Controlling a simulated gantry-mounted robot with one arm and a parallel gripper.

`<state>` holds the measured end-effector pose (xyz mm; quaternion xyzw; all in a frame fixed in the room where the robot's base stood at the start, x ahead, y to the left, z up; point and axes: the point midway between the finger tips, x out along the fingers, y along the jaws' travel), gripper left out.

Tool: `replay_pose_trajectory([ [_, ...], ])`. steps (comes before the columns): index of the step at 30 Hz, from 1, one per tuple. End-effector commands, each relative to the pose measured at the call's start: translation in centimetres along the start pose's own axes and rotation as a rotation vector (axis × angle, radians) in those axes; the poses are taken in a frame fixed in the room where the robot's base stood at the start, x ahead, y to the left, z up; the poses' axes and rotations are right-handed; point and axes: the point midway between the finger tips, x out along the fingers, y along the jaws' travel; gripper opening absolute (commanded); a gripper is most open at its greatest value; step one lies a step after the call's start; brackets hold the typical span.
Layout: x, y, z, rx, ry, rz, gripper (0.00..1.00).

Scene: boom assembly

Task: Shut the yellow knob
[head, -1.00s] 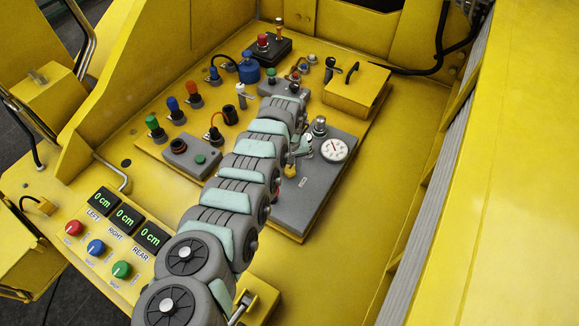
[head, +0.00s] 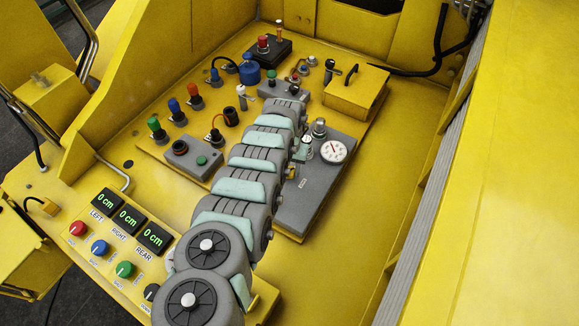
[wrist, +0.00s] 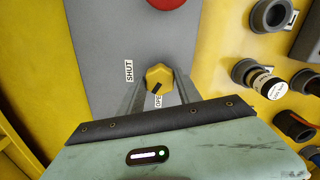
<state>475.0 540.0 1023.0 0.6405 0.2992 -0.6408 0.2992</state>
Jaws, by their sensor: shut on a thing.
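The yellow knob (wrist: 158,74) is a small faceted knob on a grey panel (wrist: 100,40). Its black mark points down toward the "OPEN" label (wrist: 158,101), which is partly covered. The "SHUT" label (wrist: 129,71) is on the panel to the left of the knob. My gripper (wrist: 160,82) is shut on the knob, with one finger on either side of it in the wrist view.
A white gauge (head: 333,151) and a metal fitting (head: 319,128) stand on the grey panel near my arm. Colored buttons and sockets, such as a red one (head: 194,95), stand to the left. A yellow box (head: 355,88) is behind. Yellow floor right of the panel is clear.

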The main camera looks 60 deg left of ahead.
Motion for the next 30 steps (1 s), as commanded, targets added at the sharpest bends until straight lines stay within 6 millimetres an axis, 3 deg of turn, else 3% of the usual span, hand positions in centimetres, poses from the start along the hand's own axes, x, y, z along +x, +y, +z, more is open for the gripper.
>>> replay_pose_trajectory([
  [30, 0.13, 0.07, -0.07, 0.911, 0.002, 0.001, 0.00],
])
